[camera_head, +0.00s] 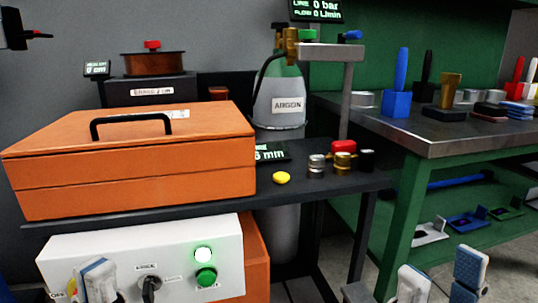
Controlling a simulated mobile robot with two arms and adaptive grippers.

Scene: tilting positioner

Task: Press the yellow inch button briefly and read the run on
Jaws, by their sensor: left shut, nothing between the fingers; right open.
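A small yellow rounded piece (281,178) lies on the dark shelf, right of the orange case; I cannot tell whether it is a button. The white control panel (175,245) below carries a lit green lamp (203,254), a green button (206,277) and a black rotary switch (150,285). My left gripper (98,278) is shut and empty, in front of the panel's lower left. Something yellowish and red (76,278) shows partly behind it, too hidden to identify. My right gripper (442,275) is open and empty at the lower right, away from the panel.
The orange case (130,165) fills the shelf's left. A small display (272,152), partly hidden, ends in "min". Small metal parts (330,163) stand right of it. Behind is an argon cylinder (279,98); at right, a green bench (440,145) with tools.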

